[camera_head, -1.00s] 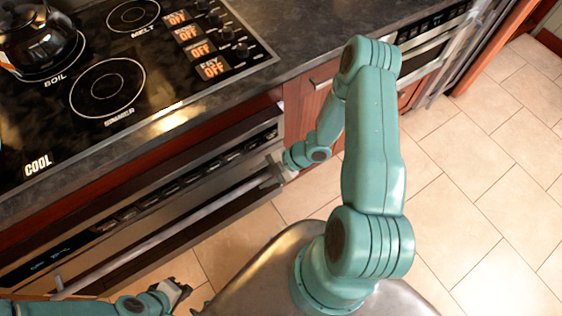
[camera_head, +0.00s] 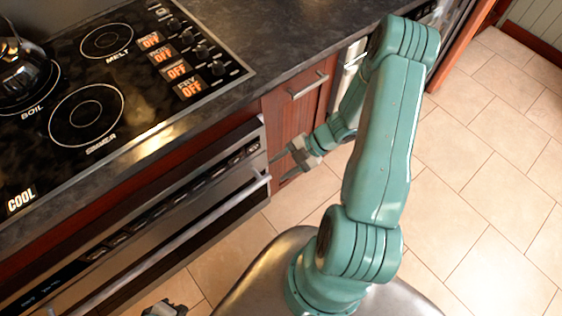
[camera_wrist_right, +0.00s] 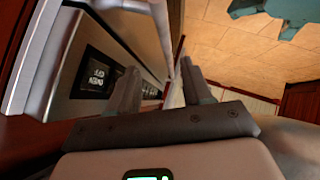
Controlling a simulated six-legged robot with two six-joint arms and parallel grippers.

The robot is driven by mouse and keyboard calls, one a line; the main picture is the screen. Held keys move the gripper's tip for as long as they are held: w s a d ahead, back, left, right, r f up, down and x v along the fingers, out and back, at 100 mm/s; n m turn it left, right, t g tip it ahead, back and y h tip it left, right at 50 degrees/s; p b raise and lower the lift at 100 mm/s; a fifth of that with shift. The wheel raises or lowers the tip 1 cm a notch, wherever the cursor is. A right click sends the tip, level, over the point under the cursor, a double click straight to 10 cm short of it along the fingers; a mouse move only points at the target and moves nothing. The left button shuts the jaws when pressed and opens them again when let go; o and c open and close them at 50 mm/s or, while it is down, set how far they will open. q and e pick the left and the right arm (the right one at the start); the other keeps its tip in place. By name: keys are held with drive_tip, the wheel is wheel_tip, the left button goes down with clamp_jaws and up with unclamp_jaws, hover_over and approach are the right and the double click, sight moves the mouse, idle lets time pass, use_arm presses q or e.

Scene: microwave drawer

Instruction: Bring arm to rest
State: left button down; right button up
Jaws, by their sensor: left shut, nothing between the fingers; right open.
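My right gripper (camera_head: 277,170) is open and empty beside the right end of the oven-style front's long metal handle (camera_head: 190,232). Its two fingers are spread, and the right arm arches over from my body. In the right wrist view, the open fingers (camera_wrist_right: 162,88) have a metal bar (camera_wrist_right: 163,35) beyond them, with a small gap of air as far as I can see. My left gripper (camera_head: 164,309) is at the bottom edge of the head view, mostly cut off. It is shut and empty, low over the floor.
A black cooktop (camera_head: 70,130) with a dark kettle (camera_head: 22,70) is at the upper left. A wooden cabinet with a drawer (camera_head: 298,110) stands right of the oven front. Tiled floor (camera_head: 480,200) lies open on the right.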

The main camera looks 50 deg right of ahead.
drive_tip(key=w+a+r+m+g+y, duration=0.1)
drive_tip(key=w+a, duration=0.3)
drive_tip(key=a, duration=0.7)
drive_tip(key=w+a+m+g+y, duration=0.1)
drive_tip(key=w+a, duration=0.2)
drive_tip(key=a, duration=0.9)
drive_tip(key=s+f+m+g+h, duration=0.3)
drive_tip(key=s+f+m+h, duration=0.3)
drive_tip(key=m, duration=1.1)
drive_tip(key=s+f, duration=0.1)
drive_tip(key=s, duration=0.2)
drive_tip(key=shift+s+d+g, duration=0.25)
drive_tip(key=shift+s+g, duration=0.05)
drive_tip(key=shift+s, duration=0.05)
drive_tip(key=shift+s, duration=0.1)
